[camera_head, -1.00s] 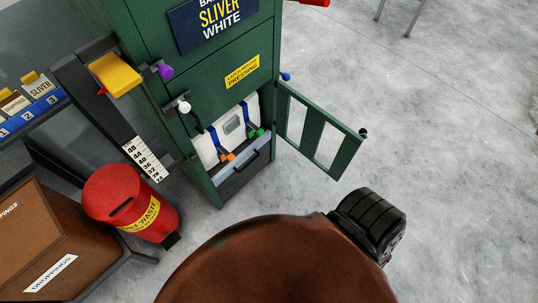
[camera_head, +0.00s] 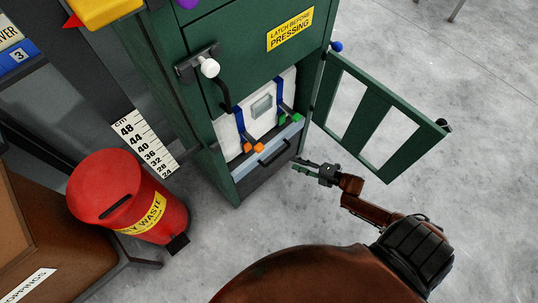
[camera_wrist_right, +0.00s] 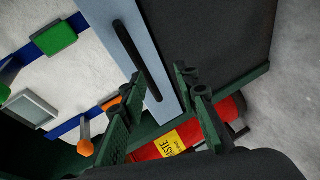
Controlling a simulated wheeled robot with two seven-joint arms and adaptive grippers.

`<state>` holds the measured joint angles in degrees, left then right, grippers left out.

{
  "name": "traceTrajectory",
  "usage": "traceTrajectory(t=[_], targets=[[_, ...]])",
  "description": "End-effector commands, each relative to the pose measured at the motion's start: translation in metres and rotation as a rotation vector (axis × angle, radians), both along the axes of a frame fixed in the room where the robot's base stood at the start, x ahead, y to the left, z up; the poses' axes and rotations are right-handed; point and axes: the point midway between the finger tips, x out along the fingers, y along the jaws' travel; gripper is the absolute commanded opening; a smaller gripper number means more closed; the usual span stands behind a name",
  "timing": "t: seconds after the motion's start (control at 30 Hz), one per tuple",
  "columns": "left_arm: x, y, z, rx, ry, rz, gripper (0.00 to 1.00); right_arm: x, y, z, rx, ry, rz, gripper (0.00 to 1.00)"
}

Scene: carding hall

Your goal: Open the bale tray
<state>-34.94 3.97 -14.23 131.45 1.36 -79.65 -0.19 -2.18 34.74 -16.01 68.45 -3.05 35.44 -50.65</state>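The bale tray (camera_head: 246,167) has a light blue-grey front with a black bar handle (camera_head: 279,154), at the bottom of the green press. It sits shut in the press, below the white bale (camera_head: 284,84). My right gripper (camera_head: 303,165) is just in front of the tray's right side, apart from the handle. In the right wrist view my right gripper (camera_wrist_right: 158,108) is open and empty, its two dark green fingers spread. The handle (camera_wrist_right: 136,58) stands out ahead, its near end in line with the gap between the fingers. My left gripper is not in view.
The green barred press door (camera_head: 388,112) is swung open to the right, above my right arm. A red waste bin (camera_head: 98,185) stands left of the press. A latch with a white knob (camera_head: 209,68) sits above the opening. Bare floor is free at right.

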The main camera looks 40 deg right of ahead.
Motion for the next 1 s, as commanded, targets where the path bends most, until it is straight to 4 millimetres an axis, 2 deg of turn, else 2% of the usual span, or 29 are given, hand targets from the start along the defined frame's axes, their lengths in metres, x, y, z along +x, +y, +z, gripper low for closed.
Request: traceTrajectory(t=[0.03,0.13,0.27,0.7,1.0], targets=[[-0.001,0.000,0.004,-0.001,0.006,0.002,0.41,0.006,0.005,-0.002,-0.020,-0.031,0.037,0.29],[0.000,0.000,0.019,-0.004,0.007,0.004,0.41,0.015,0.013,0.011,-0.045,-0.090,0.085,0.29],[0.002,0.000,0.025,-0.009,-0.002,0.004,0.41,0.023,0.019,0.018,-0.058,-0.122,0.110,0.29],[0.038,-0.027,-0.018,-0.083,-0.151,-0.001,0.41,0.077,0.047,0.006,-0.058,-0.121,0.109,0.29],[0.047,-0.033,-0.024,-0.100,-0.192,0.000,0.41,0.088,0.052,0.006,-0.058,-0.121,0.107,0.29]])
